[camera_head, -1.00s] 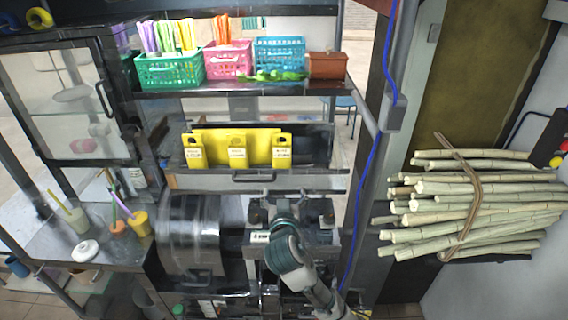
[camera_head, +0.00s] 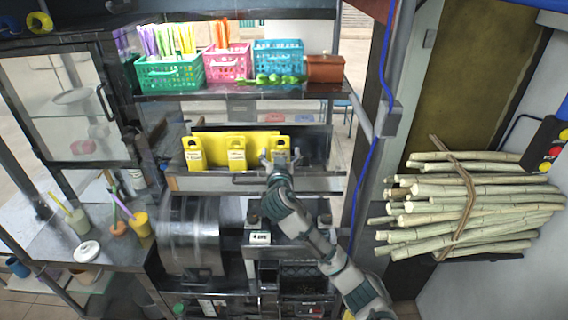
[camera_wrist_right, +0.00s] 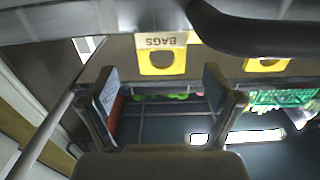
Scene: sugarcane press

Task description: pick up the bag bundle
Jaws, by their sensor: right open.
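Several yellow bag bundles with white labels stand in the open drawer below the shelf. The rightmost bag bundle (camera_head: 280,141) is right at my right gripper (camera_head: 279,158), which partly covers it in the head view. In the right wrist view this bundle (camera_wrist_right: 161,62) shows upside down, its label reading BAGS, with a dark hole in its yellow part. There my right gripper (camera_wrist_right: 162,85) is open and empty, its two fingers on either side of the bundle in the picture. Whether they touch it I cannot tell. My left gripper is out of view.
The neighbouring bundle (camera_head: 237,152) stands close on the left. The drawer front (camera_head: 212,183) runs below the bundles. A shelf with a green basket (camera_head: 170,73), a pink basket (camera_head: 227,64) and a blue basket (camera_head: 278,57) hangs above. Sugarcane stalks (camera_head: 480,205) lie at right.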

